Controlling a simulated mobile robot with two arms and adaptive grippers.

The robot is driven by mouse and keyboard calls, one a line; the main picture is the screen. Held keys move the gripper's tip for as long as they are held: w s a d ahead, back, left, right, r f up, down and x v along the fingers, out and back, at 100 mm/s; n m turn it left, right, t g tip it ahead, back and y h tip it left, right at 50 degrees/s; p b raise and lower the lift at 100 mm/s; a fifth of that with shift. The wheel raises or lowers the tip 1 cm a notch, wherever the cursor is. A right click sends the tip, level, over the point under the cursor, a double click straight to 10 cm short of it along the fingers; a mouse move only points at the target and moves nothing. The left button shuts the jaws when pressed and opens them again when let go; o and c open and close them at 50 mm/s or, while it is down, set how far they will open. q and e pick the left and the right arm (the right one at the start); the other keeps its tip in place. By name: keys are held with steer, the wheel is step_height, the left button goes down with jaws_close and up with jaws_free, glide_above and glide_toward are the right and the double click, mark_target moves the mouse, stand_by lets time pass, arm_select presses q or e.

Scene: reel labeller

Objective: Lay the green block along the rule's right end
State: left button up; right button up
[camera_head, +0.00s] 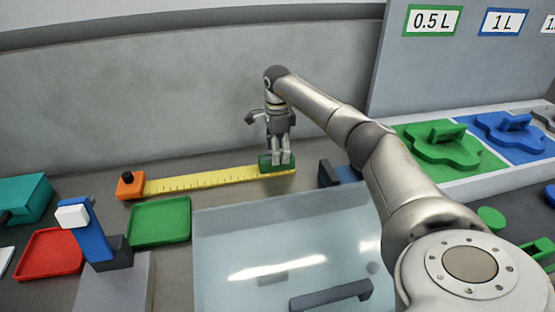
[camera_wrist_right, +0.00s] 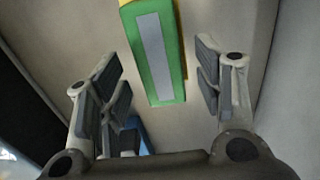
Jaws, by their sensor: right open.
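The green block (camera_head: 265,166) is at the right end of the yellow rule (camera_head: 205,180), lengthwise with it. I cannot tell whether it rests on the rule or against its far edge. In the right wrist view the green block (camera_wrist_right: 135,38) has a grey strip on top, and a sliver of the yellow rule (camera_wrist_right: 181,40) shows along its side. My right gripper (camera_head: 280,160) points down over the block, its fingers partly covering it. In the wrist view the open fingers (camera_wrist_right: 160,62) stand on either side of the block, apart from it. My left gripper is out of view.
An orange block with a black knob (camera_head: 131,186) sits at the rule's left end. Green (camera_head: 160,221) and red (camera_head: 50,255) trays and a blue upright piece (camera_head: 92,236) stand at left. A clear lid (camera_head: 280,235) lies in front. Green and blue holders stand at right.

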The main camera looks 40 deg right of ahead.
step_height(320, 180, up, 9)
steer(key=shift+f+b, duration=0.15)
steer(key=shift+b, duration=0.25)
